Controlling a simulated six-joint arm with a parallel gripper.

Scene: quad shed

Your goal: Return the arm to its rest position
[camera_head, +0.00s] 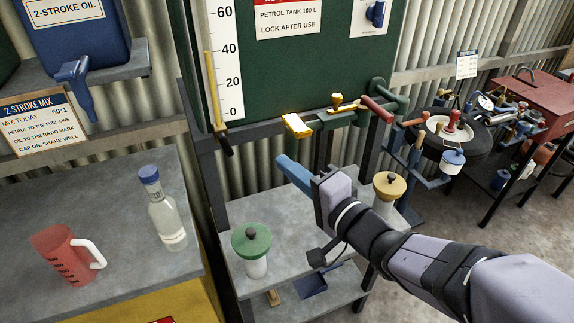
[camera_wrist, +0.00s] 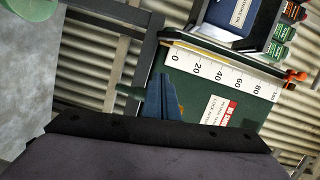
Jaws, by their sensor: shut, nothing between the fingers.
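My gripper (camera_head: 284,163) has blue fingers and points up and left in the head view, in front of the green petrol tank stand and above the grey shelf. Its fingers are shut with nothing between them. In the wrist view the blue fingers (camera_wrist: 162,80) show together at the middle, with the green tank behind them. My arm reaches in from the lower right and hides part of the shelf.
On the shelf (camera_head: 285,215) stand a green-lidded jar (camera_head: 252,250) and a yellow-lidded jar (camera_head: 389,190). A bottle (camera_head: 165,210) and a red jug (camera_head: 66,254) stand on the left bench. Tank taps (camera_head: 338,108) are above my gripper. A cluttered wheel stand (camera_head: 450,130) is at right.

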